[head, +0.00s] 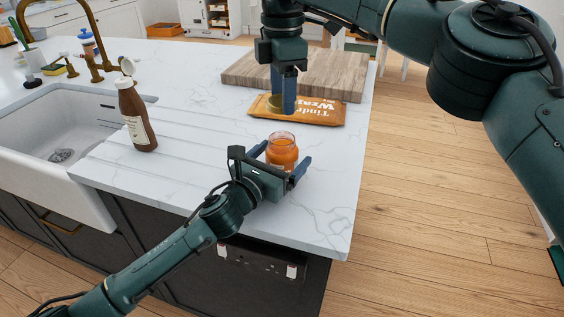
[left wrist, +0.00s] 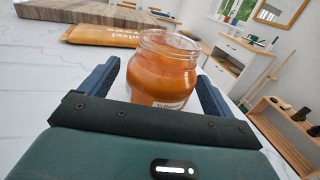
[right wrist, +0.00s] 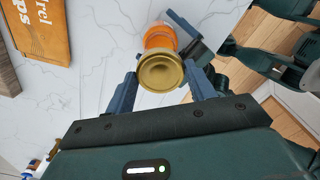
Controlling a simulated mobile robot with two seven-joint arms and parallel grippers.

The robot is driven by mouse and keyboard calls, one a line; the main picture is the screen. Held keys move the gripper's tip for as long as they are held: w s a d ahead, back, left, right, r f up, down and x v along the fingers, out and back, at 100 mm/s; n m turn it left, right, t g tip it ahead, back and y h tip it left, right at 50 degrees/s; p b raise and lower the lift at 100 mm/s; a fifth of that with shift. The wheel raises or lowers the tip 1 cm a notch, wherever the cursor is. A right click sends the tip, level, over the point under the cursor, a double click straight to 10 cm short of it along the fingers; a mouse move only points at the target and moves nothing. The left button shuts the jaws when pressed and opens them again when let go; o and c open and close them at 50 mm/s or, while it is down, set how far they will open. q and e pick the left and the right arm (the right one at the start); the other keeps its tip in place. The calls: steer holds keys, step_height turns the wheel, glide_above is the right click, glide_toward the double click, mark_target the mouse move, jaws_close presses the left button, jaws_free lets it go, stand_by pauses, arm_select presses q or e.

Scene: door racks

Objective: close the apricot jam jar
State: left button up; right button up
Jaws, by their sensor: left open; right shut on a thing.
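The apricot jam jar (head: 282,152) is a glass jar of orange jam standing upright on the white counter, its mouth uncovered. It also shows in the left wrist view (left wrist: 162,75). My left gripper (head: 287,152) is open, with one finger on each side of the jar; contact cannot be told. My right gripper (head: 283,104) points down, above and behind the jar in the head view. It is shut on a round gold lid (right wrist: 160,72). In the right wrist view the lid hides part of the jar (right wrist: 160,37) beyond it.
An orange wraps packet (head: 318,111) lies behind the jar, before a wooden board (head: 332,78). A brown bottle (head: 136,118) stands at the left by the sink (head: 50,130). The counter's right edge is near the jar. Free counter lies left of the jar.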

arm_select(q)
steer(key=shift+x, duration=1.1)
steer(key=shift+c, duration=0.3)
steer(key=c, duration=1.4)
arm_select(e)
steer(key=shift+f, duration=2.45)
steer(key=shift+f, duration=0.1)
steer(key=shift+f, duration=0.8)
steer(key=shift+f, duration=0.6)
